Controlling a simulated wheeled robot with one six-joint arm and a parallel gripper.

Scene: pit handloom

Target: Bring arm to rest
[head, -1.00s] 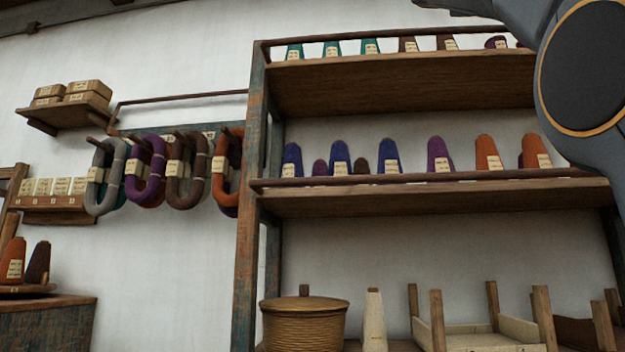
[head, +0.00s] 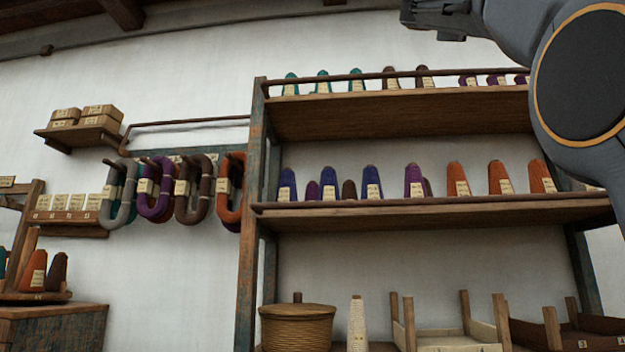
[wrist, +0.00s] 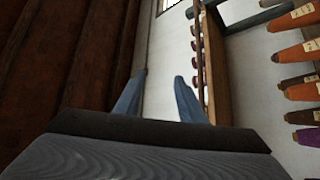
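My arm (head: 560,60) is raised at the upper right of the head view, its dark grey links folded in front of the shelf's right end. My gripper (head: 432,20) shows at the top edge of that view, pointing left, above the top shelf. In the wrist view my gripper (wrist: 157,98) has its two bluish fingers apart, with only white wall seen between them. It holds nothing.
A wooden shelf rack (head: 400,115) carries several yarn cones. A lidded basket (head: 297,325) and wooden trays (head: 455,338) stand low. Yarn skeins (head: 195,190) hang on the wall at left. Dark ceiling beams (wrist: 70,60) show in the wrist view.

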